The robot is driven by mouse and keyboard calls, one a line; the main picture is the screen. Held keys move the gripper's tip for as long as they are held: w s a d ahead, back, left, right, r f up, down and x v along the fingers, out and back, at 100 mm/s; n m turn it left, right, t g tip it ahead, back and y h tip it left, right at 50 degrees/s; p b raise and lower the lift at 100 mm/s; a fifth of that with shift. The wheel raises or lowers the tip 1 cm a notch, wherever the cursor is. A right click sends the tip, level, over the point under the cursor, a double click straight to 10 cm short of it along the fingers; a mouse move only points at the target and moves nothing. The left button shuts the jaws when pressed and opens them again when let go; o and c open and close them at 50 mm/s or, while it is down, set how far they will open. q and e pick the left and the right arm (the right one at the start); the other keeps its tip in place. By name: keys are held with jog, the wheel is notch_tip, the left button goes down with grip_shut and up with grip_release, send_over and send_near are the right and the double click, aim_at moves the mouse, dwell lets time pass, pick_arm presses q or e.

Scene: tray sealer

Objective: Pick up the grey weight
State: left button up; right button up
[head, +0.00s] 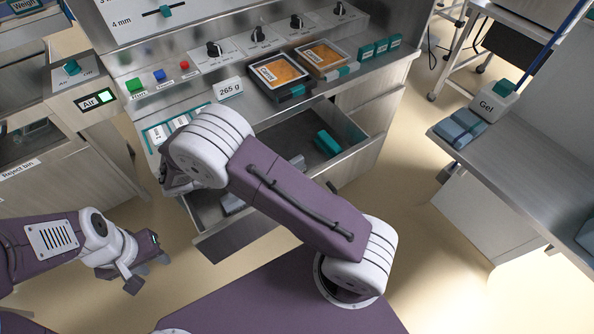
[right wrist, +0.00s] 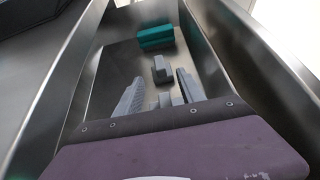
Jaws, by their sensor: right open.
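The grey weight (right wrist: 161,70), a small block with a raised top, lies on the floor of the open metal drawer (right wrist: 105,85) in the right wrist view. What looks like the same weight shows in the head view (head: 298,161), partly behind my right arm. My right gripper (right wrist: 160,90) is open, its two grey fingers pointing into the drawer, with the weight beyond and between their tips, apart from them. In the head view my right arm hides most of that gripper. My left gripper (head: 148,273) is open and empty, low at the left, away from the drawer.
A teal block (right wrist: 156,36) lies farther along the drawer, also seen in the head view (head: 327,143). The drawer walls rise close on both sides of my right gripper. Above is the sealer counter with two filled trays (head: 278,71) and a 265 g sign (head: 229,88).

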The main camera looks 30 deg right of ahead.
aim_at(295, 160)
jog(key=shift+b+x, duration=0.9)
jog(key=shift+x, duration=1.1)
jog(key=b+x, duration=0.2)
jog(key=x, duration=0.2)
jog(key=shift+f, duration=0.1)
jog(key=shift+w+d+f+b, duration=0.1)
jog(key=shift+d+f+b, duration=0.05)
jog(key=shift+d+b, duration=0.25)
grip_shut()
